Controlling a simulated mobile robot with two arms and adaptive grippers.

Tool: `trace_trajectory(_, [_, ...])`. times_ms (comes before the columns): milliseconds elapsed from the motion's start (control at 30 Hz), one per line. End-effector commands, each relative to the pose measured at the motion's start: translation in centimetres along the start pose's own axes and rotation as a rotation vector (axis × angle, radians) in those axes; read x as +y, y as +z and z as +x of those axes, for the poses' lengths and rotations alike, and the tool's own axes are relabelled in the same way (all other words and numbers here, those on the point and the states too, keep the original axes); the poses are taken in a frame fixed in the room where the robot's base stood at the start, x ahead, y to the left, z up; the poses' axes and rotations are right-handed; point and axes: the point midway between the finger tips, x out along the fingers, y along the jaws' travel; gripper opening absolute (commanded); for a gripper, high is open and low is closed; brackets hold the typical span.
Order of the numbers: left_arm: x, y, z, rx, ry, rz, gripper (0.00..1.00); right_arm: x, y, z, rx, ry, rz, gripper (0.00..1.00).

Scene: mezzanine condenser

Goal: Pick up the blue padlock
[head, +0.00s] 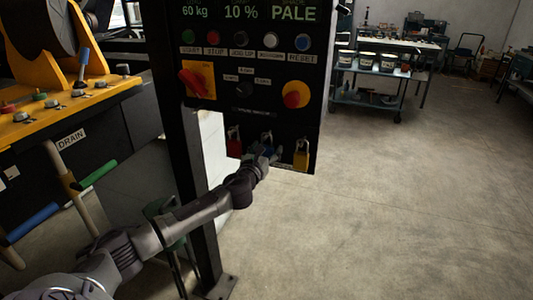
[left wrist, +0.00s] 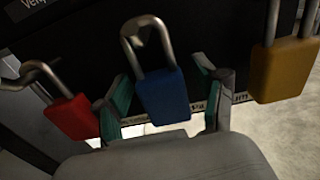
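The blue padlock (left wrist: 163,97) hangs by its silver shackle at the lower part of the dark control panel, between a red and a yellow padlock. In the head view the blue padlock (head: 266,138) is partly hidden behind my gripper. My left gripper (left wrist: 166,100) is open, its two green-lined fingers on either side of the blue padlock's body, with a gap visible at the right finger. In the head view the left gripper (head: 268,155) is at the panel's lower edge. My right gripper is in neither view.
The red padlock (left wrist: 72,117) hangs close by the left finger, and the yellow padlock (left wrist: 284,69) hangs right of the right finger. The control panel (head: 266,100) has buttons and a red emergency knob (head: 295,95). Open concrete floor (head: 400,210) lies to the right.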

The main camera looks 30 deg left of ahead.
Motion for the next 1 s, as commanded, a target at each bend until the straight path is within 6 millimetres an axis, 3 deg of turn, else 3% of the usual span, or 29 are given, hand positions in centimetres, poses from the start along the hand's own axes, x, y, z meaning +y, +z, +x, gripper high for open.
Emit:
trace_trajectory(33, [0.0, 0.0, 0.0, 0.000, 0.000, 0.000, 0.57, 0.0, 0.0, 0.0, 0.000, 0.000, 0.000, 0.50])
trace_trajectory(333, [0.0, 0.0, 0.0, 0.000, 0.000, 0.000, 0.07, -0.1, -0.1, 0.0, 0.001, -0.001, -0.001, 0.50])
trace_trajectory(633, [0.0, 0.3, 0.0, -0.002, 0.000, 0.000, 0.06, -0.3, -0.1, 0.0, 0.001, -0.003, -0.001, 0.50])
trace_trajectory(833, [0.0, 1.8, -0.1, -0.003, -0.001, 0.002, 0.06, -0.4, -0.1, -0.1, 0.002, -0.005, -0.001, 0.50])
trace_trajectory(1000, [0.0, 1.4, -3.0, 0.000, -0.003, 0.003, 0.06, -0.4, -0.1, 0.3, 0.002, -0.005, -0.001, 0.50])
